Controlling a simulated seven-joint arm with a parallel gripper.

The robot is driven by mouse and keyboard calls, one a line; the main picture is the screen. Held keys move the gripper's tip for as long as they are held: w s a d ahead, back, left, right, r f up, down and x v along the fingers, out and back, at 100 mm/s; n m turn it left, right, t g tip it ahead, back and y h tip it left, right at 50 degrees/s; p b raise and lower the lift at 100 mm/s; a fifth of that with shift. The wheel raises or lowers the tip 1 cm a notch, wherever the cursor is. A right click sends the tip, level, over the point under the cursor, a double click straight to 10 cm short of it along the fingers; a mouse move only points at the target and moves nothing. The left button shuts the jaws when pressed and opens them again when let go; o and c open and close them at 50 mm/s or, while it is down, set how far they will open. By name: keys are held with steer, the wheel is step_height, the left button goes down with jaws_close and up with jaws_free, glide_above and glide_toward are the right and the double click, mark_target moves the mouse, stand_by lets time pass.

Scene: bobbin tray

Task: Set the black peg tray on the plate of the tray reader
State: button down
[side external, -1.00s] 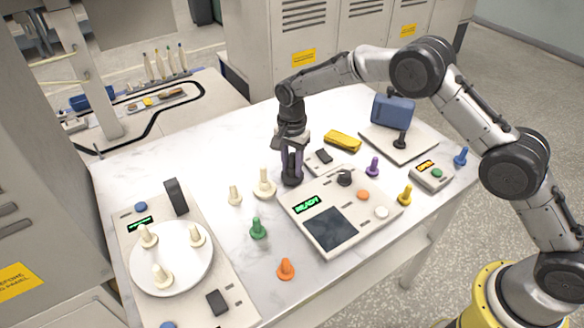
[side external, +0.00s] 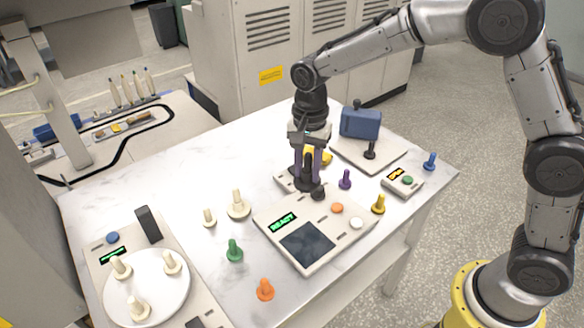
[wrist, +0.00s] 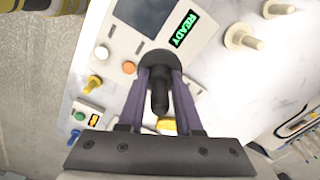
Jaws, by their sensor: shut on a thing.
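My gripper (side external: 307,172) is shut on an upright black peg with a wider round base (side external: 307,186). In the wrist view my gripper (wrist: 160,92) has its purple fingers on both sides of the peg's shaft (wrist: 160,98). I cannot tell how high the base hangs. It is at the back corner of a light device (side external: 316,229) with a green READY display and dark square panel; it may be the reader, which I cannot confirm. That device (wrist: 198,48) also shows in the wrist view. A square light tray (side external: 392,156) at the back right bears another black peg (side external: 370,150).
Purple (side external: 345,179), yellow (side external: 379,204), green (side external: 235,250) and orange (side external: 265,289) pegs surround the device. A white disc (side external: 170,300) with cream pegs is at left.

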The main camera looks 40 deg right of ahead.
steer(key=shift+s+r, duration=0.1)
steer(key=shift+s, duration=0.35)
steer(key=s+a+f, duration=0.2)
steer(key=s, duration=0.1)
steer(key=s+a+f, duration=0.3)
steer(key=shift+a+f, duration=0.15)
steer(key=shift+a, duration=0.05)
steer(key=shift+f, duration=1.25)
steer(key=shift+f, duration=1.05)
steer(key=shift+f, duration=0.3)
steer(key=c, duration=0.5)
jaws_free()
